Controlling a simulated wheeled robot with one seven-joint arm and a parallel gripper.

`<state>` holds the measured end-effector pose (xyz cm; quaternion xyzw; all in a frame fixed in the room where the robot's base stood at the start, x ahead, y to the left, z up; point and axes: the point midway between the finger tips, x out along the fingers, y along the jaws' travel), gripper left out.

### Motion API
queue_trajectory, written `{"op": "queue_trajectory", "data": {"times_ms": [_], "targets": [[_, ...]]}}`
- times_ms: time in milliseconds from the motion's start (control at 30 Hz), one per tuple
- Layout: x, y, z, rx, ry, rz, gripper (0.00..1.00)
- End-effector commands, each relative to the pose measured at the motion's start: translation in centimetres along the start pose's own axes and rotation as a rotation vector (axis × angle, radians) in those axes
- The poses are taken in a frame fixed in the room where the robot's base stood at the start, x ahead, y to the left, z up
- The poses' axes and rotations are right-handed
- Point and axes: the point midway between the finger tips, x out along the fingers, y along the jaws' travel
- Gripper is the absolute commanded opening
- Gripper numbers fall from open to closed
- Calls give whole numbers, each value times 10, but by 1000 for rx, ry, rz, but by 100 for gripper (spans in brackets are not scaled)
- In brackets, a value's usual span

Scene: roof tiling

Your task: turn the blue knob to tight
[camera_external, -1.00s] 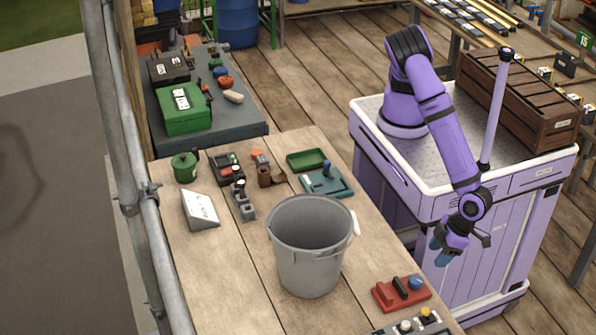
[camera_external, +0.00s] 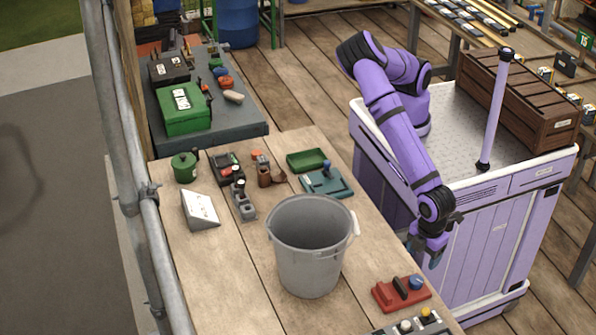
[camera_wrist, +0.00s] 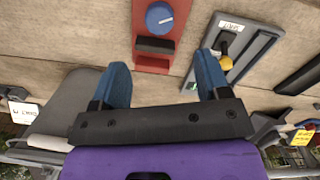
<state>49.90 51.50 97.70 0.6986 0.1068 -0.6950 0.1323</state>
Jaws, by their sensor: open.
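The blue knob (camera_external: 416,283) is round and sits on a red base (camera_external: 386,296) with a dark handle-like block, near the right edge of the bench. In the wrist view the blue knob (camera_wrist: 159,17) shows at the top centre with a pale line on its face, beyond the dark block. My gripper (camera_external: 432,262) hangs just off the bench edge, above and behind the knob in the external view, apart from it. In the wrist view my gripper (camera_wrist: 163,72) has its two blue fingers spread wide with nothing between them.
A grey panel (camera_wrist: 232,55) with a yellow knob and black switch lies beside the red base. A grey bucket (camera_external: 311,245) stands left of it on the wooden bench (camera_external: 215,265). Several other devices sit farther back, including a teal one (camera_external: 330,183).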

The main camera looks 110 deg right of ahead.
Motion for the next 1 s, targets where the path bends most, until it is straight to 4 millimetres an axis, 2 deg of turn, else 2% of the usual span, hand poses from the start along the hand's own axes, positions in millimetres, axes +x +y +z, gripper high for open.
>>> {"op": "queue_trajectory", "data": {"times_ms": [167, 400, 600, 800, 1000], "targets": [[24, 0, 1, -1, -2, 3, 69], [66, 0, 1, 0, 0, 3, 69], [92, -1, 1, 1, 1, 1, 69], [103, 0, 0, 2, 2, 0, 69], [104, 0, 0, 2, 2, 0, 69]]}}
